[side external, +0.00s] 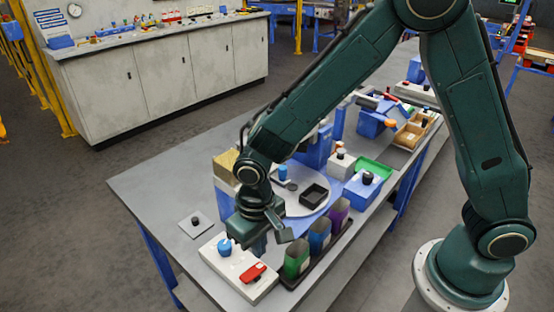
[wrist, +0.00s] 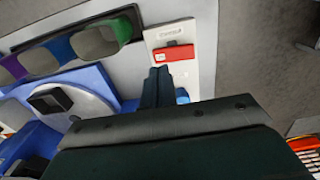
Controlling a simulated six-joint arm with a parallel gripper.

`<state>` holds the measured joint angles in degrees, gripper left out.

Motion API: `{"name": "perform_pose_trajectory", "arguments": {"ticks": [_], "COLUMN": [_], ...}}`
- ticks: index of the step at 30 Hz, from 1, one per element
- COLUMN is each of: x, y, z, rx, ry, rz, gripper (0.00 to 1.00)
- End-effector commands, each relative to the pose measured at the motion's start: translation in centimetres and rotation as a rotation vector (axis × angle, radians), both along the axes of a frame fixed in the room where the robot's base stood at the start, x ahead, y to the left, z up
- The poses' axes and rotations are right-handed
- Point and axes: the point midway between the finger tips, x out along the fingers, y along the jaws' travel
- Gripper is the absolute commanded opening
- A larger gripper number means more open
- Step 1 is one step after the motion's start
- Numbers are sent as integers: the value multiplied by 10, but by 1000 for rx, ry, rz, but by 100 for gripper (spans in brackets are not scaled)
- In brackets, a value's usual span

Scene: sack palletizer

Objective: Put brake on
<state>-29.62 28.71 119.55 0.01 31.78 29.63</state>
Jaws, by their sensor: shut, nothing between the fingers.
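A white control panel (side external: 228,266) lies at the near end of the grey table. It carries a red switch block (side external: 253,272) and a round blue knob (side external: 225,246). In the wrist view, the red block (wrist: 173,54) sits beside small black lettering too blurred to read surely, with a dark piece at its edge. The blue knob (wrist: 182,96) is partly hidden behind my gripper there. Which control is the brake, and its setting, I cannot tell. My gripper (side external: 258,248) is shut and empty, above the panel's far side. Its fingertips (wrist: 158,72) appear just short of the red block.
Green (side external: 296,260), blue (side external: 319,238) and purple (side external: 339,215) cups stand in a dark rack right beside the panel. A round grey turntable (side external: 300,208) holds a black square tray (side external: 314,196). A small plate with a black knob (side external: 195,224) lies left of my gripper.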

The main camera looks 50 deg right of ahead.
Motion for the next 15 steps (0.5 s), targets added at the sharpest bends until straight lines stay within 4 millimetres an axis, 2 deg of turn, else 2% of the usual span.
{"name": "perform_pose_trajectory", "arguments": {"ticks": [9,15], "x": [0,0], "y": [0,0], "z": [22,27], "rx": [1,0], "ry": [-2,0], "rz": [0,0], "gripper": [0,0]}}
